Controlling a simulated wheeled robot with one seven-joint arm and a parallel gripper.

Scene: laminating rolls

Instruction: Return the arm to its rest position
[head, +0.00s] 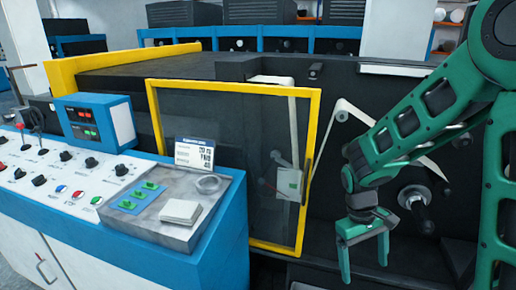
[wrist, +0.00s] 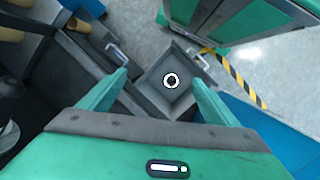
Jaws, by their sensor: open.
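My green arm (head: 410,130) reaches in from the right in the head view and bends down at the wrist. My gripper (head: 364,258) points downward with its two fingers apart and nothing between them. It hangs in front of the dark machine, right of the yellow-framed door. In the wrist view my gripper (wrist: 160,85) also shows open.
A yellow-framed clear door (head: 148,120) stands beside the arm. A dark roller shaft (head: 418,212) sits just behind my gripper. A blue and white control console (head: 215,250) with buttons fills the left. In the wrist view, open grey floor (wrist: 275,70) shows with a yellow-black striped strip (wrist: 235,75).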

